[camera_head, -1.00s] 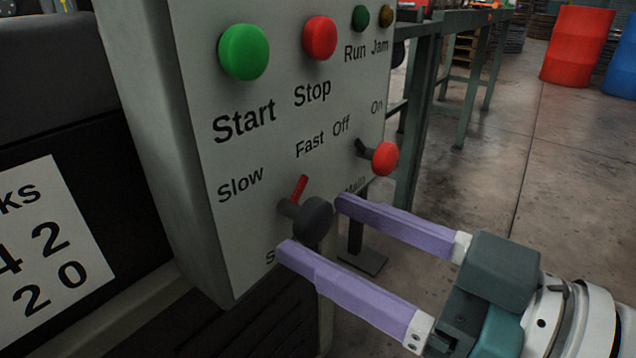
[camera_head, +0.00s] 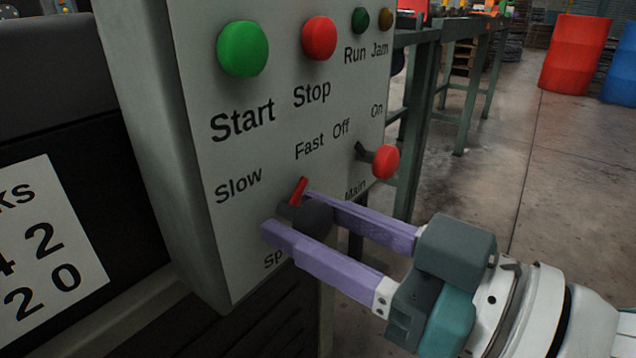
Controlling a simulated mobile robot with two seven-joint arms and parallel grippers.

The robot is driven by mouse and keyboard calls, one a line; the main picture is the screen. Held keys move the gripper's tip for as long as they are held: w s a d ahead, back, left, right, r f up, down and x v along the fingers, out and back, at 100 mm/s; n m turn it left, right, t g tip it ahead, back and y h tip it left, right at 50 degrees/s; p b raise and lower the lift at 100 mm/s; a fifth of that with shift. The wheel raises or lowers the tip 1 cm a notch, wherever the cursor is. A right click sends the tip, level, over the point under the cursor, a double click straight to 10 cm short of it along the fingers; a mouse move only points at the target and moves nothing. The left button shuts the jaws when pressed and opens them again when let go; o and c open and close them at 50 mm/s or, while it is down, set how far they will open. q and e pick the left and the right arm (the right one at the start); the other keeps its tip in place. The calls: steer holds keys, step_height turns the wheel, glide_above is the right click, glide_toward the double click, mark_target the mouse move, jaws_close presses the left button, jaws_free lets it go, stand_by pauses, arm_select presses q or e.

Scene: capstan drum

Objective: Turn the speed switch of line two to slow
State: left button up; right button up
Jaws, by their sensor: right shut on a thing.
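The speed switch is a dark round knob (camera_head: 312,219) with a red pointer (camera_head: 299,189), low on the grey control panel (camera_head: 215,60). The pointer leans up and slightly right, toward the "Fast" label (camera_head: 310,146) rather than the "Slow" label (camera_head: 239,184). My right gripper (camera_head: 285,213) comes in from the lower right, with its two purple fingers on either side of the knob, shut on it. The fingers hide part of the knob and of the label below it. My left gripper is not in view.
Above the switch are a green Start button (camera_head: 243,48), a red Stop button (camera_head: 319,38) and Run and Jam lamps. A red-ended main switch (camera_head: 385,161) sits close above my right fingers. Open floor lies to the right, with a red barrel (camera_head: 575,54) far back.

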jaws_close()
steer(key=n+p, duration=0.1)
steer(key=n, duration=0.2)
steer(key=shift+r, duration=0.1)
steer(key=n+p, duration=0.1)
steer(key=n, duration=0.3)
steer(key=shift+n+p, duration=0.3)
steer(key=shift+p, duration=0.05)
steer(key=n, duration=0.9)
steer(key=shift+d+n, duration=0.1)
steer(key=shift+n, duration=0.5)
